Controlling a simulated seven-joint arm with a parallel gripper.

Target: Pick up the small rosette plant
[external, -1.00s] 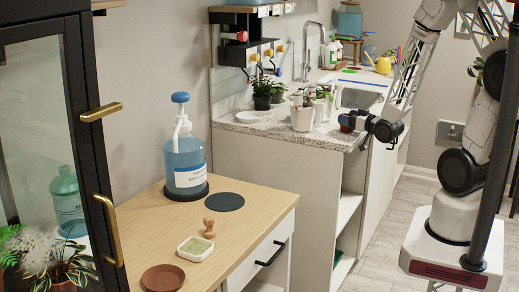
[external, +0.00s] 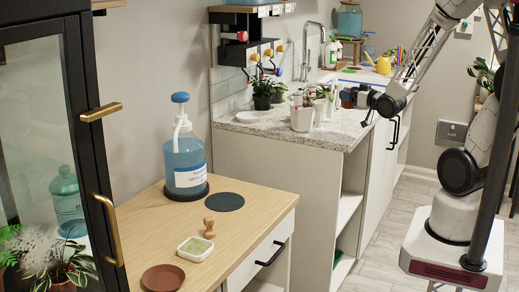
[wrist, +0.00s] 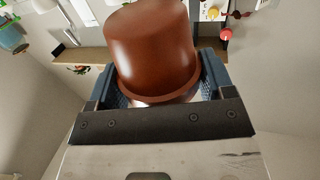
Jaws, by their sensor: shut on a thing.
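My gripper (wrist: 158,92) is shut on a reddish-brown pot (wrist: 150,45), which fills the middle of the wrist view. The blue-grey fingers press its two sides, near its wide rim. No rosette leaves show in the wrist view, so I cannot tell from it which plant the pot bears. In the external view my gripper (external: 347,98) is small and sits above the speckled counter (external: 345,138), to the right of the group of potted plants. The pot is hardly readable there.
Potted plants (external: 263,92) and white pots (external: 302,117) stand on the counter's left part. A faucet (external: 309,50), bottles and a yellow watering can (external: 384,66) are farther back. A wooden cabinet top (external: 240,238) in front bears a blue pump bottle (external: 184,160). A wall shelf (external: 250,15) hangs above.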

